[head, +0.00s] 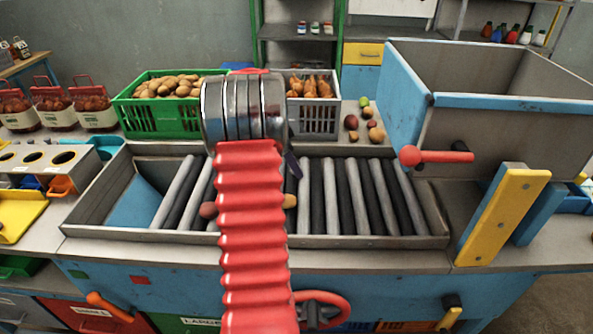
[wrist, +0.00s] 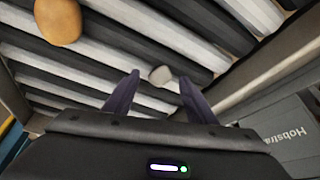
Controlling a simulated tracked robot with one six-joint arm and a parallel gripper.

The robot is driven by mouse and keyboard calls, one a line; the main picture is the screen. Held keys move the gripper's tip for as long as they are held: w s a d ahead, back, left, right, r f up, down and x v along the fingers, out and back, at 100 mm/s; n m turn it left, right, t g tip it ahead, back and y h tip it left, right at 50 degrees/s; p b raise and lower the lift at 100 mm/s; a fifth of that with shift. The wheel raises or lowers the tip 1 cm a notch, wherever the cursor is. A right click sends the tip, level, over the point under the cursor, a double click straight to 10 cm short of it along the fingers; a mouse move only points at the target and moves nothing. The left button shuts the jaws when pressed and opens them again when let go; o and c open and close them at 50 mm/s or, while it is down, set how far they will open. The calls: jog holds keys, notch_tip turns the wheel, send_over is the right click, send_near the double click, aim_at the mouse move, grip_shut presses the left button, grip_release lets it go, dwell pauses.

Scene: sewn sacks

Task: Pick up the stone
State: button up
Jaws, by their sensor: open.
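The stone (wrist: 160,75) is a small, pale grey, rounded lump on the rollers in the wrist view. My gripper (wrist: 160,78) is open, with its two dark fingers apart. In the wrist picture the stone appears between the fingertips, near the left-to-right middle. I cannot tell how far beyond the tips it is, and no contact shows. In the head view my arm covers the stone and most of the gripper; only a dark finger shows beside the arm.
The roller bed (head: 437,228) has raised metal sides. An orange-brown potato (wrist: 58,20) lies on the rollers; a reddish one (head: 208,209) shows left of my arm. Behind stand a green crate (head: 140,120) of potatoes and a grey crate (head: 315,119). A large hopper (head: 480,140) stands right.

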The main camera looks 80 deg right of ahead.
jog(key=shift+s+d+f, duration=0.15)
jog(key=shift+s+f, duration=0.05)
jog(key=shift+f, duration=0.25)
jog(key=c, duration=1.1)
jog(key=shift+r, duration=0.1)
notch_tip(320, 180, up, 10)
jog(key=shift+f, duration=0.1)
dwell(0.7)
